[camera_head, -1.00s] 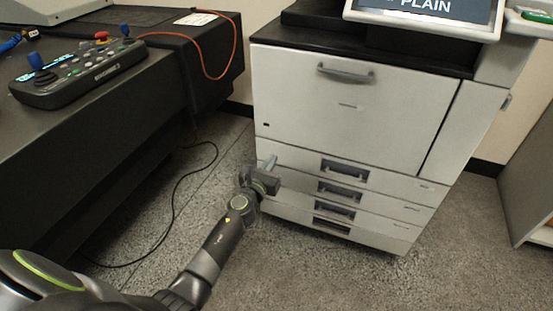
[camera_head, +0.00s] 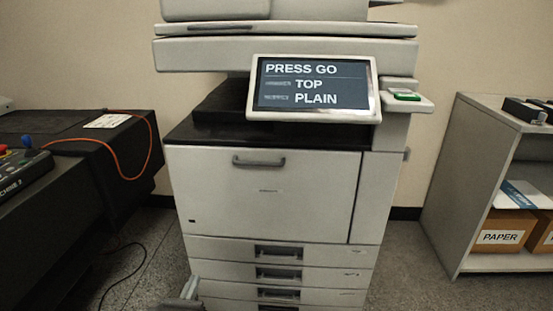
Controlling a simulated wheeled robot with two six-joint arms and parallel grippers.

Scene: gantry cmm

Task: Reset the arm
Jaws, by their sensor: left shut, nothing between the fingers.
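My left gripper (camera_head: 190,288) shows at the bottom edge of the head view, in front of the printer's lower drawers. Its fingers are shut with nothing held. The rest of the left arm is below the picture. My right gripper is not in view. The large white printer (camera_head: 262,190) stands in the middle, with its front door and drawers closed. I cannot tell from this view how far the gripper is from the drawers.
The printer's screen (camera_head: 314,85) reads PRESS GO, TOP, PLAIN. A green button (camera_head: 407,97) is right of it. A black table (camera_head: 120,165) with a control box (camera_head: 22,172) and an orange cable stands left. A shelf (camera_head: 452,190) with a PAPER box (camera_head: 500,236) stands right.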

